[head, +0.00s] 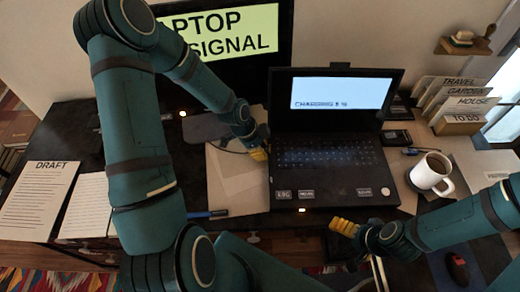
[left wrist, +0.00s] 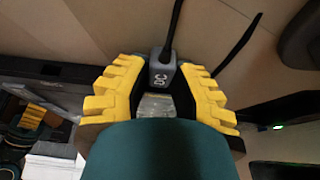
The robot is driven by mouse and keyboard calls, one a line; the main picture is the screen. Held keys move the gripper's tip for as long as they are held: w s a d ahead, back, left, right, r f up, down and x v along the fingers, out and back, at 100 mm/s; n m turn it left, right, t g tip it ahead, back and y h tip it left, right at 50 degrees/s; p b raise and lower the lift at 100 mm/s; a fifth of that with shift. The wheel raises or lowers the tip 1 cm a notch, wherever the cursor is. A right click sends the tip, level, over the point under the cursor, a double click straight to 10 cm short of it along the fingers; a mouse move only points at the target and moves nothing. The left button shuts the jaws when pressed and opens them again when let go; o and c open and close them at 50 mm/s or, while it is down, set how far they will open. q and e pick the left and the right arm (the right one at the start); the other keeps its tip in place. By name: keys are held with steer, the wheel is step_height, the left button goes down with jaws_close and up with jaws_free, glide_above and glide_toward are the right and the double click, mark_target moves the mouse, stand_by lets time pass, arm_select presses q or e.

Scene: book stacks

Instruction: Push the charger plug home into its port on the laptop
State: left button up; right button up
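The open laptop (head: 325,170) stands on the desk, its lit screen (head: 340,94) showing small text that seems to begin "CHARGING". My left gripper (head: 258,154) is low beside the laptop's left edge. In the left wrist view, its yellow fingers (left wrist: 163,80) close in on both sides of the grey charger plug (left wrist: 162,76), with a dark cable running up from it. The plug's tip and the port are hidden, so I cannot tell whether they meet. My right gripper (head: 343,228) is in front of the laptop's front right corner, apart from it; its opening is unclear.
A monitor (head: 235,35) stands behind the laptop. A white mug (head: 431,173) and a dark adapter (head: 397,138) are to its right. Card files (head: 458,124) stand further back. Papers (head: 37,200) lie at far left; a blue pen (head: 205,214) lies left of the laptop.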

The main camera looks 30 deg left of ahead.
arm_select(q)
steer(key=o, duration=0.3)
steer(key=shift+d, duration=0.1)
arm_select(e)
steer(key=shift+s+d+f, duration=0.1)
steer(key=shift+s+f, duration=0.1)
steer(key=shift+f, duration=0.05)
steer(key=shift+s, duration=0.1)
arm_select(q)
steer(key=v, duration=0.7)
steer(key=shift+s+r, duration=0.15)
steer(key=shift+r, duration=0.1)
steer(key=shift+s+a+r, duration=0.1)
steer(key=shift+a+r, duration=0.1)
steer(key=shift+r, duration=0.05)
arm_select(e)
steer(key=shift+d, duration=0.1)
